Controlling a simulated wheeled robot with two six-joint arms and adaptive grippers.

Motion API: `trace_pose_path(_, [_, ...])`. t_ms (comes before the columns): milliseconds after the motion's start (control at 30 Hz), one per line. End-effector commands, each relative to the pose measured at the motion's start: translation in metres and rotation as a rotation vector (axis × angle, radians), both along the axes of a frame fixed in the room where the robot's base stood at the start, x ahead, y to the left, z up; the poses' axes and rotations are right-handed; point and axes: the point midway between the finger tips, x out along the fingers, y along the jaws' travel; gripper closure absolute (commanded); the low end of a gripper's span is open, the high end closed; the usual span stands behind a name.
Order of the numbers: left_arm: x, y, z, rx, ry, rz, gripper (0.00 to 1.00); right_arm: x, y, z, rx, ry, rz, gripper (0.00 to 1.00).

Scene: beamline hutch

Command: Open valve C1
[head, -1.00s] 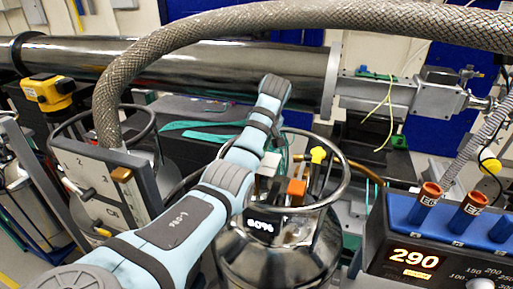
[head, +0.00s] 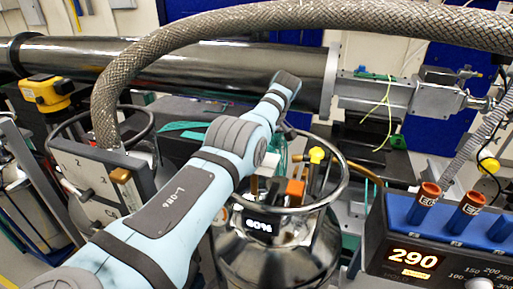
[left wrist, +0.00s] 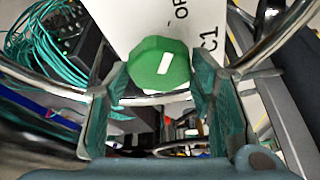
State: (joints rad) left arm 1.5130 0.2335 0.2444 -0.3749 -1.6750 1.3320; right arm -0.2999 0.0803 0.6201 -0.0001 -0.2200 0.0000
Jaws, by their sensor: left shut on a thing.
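The green knob (left wrist: 158,65) of valve C1 shows in the left wrist view, with a white mark on its face. Behind it is a white plate (left wrist: 130,22) lettered "C1" and a partly cut-off word starting "OP". My left gripper (left wrist: 160,78) has its two fingers on either side of the knob and is shut on it. In the head view my left arm reaches over a steel vessel (head: 285,262) with a ring rail; the gripper and the green knob cannot be made out there. My right gripper is in neither view.
A braided hose (head: 120,75) arches over the arm. A long metal pipe (head: 220,65) runs behind. The vessel's top carries an orange block (head: 294,190) and a yellow knob (head: 317,155). A blue-topped controller (head: 405,212) reading 290 stands at right; a grey panel (head: 85,185) stands at left.

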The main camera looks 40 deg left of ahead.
Motion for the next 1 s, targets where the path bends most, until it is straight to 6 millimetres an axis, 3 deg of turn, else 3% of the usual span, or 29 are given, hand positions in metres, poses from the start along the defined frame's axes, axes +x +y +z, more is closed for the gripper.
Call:
trace_pose_path(233, [0.0, 0.0, 0.001, 0.0, -0.002, -0.001, 0.78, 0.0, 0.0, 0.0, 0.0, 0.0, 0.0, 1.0])
trace_pose_path(267, [0.0, 0.0, 0.001, 0.0, -0.002, -0.001, 0.49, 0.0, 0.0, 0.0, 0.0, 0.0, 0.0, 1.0])
trace_pose_path(400, [0.0, 0.0, 0.0, 0.0, -0.001, -0.002, 0.3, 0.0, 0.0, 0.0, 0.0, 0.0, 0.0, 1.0])
trace_pose_path(667, [0.0, 0.0, 0.0, 0.0, -0.001, -0.001, 0.3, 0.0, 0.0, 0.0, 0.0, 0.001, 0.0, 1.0])
trace_pose_path(800, [0.001, -0.005, 0.011, -0.001, -0.002, -0.003, 0.3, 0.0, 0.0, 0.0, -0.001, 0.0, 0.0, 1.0])
trace_pose_path(1000, [0.005, -0.053, 0.01, -0.001, -0.001, -0.007, 0.3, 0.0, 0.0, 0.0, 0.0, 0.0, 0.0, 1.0])
